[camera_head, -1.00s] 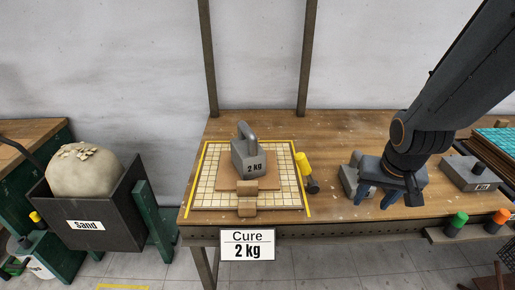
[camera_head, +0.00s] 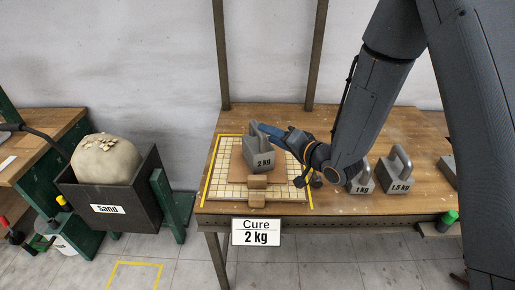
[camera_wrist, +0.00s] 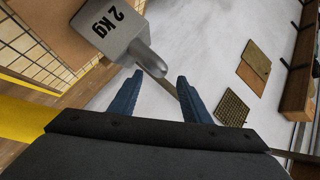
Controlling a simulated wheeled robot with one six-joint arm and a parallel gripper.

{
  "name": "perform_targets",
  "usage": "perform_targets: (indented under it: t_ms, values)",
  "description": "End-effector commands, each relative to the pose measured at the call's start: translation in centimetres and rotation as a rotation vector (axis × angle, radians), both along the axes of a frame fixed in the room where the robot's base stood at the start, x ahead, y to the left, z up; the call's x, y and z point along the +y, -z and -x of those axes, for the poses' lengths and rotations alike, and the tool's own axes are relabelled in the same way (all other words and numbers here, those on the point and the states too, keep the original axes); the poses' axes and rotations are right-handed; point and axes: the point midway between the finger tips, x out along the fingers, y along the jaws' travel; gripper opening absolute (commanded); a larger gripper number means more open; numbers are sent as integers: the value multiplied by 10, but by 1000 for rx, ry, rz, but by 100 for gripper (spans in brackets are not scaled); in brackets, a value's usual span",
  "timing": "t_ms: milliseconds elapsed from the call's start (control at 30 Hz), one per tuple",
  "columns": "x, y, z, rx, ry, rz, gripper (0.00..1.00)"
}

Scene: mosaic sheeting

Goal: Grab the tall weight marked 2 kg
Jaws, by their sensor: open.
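The tall grey weight marked 2 kg (camera_head: 259,157) stands on a brown board (camera_head: 238,166) over the tiled sheet (camera_head: 225,186) on the bench. Its handle rises from the top, partly hidden by my gripper in the head view. My gripper (camera_head: 268,130) is at the right of the handle, fingers pointing left toward it. In the wrist view the weight (camera_wrist: 108,28) is at the upper left, and its handle (camera_wrist: 147,58) lies just beyond the tips of my open blue fingers (camera_wrist: 157,88).
Weights marked 1 kg (camera_head: 360,183) and 1.5 kg (camera_head: 397,174) stand to the right on the bench (camera_head: 330,205). A sand bin (camera_head: 115,209) stands to the left.

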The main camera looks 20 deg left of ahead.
Motion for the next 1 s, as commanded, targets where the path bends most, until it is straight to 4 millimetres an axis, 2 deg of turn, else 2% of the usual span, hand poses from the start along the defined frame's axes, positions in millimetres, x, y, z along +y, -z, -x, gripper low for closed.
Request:
perform_targets:
  t_ms: [600,900,933,1000]
  values:
    - [52,15,-40,-1,0,1,44]
    - [55,17,-43,0,2,2,44]
    - [55,17,-43,0,2,2,42]
    - [55,17,-43,0,2,2,30]
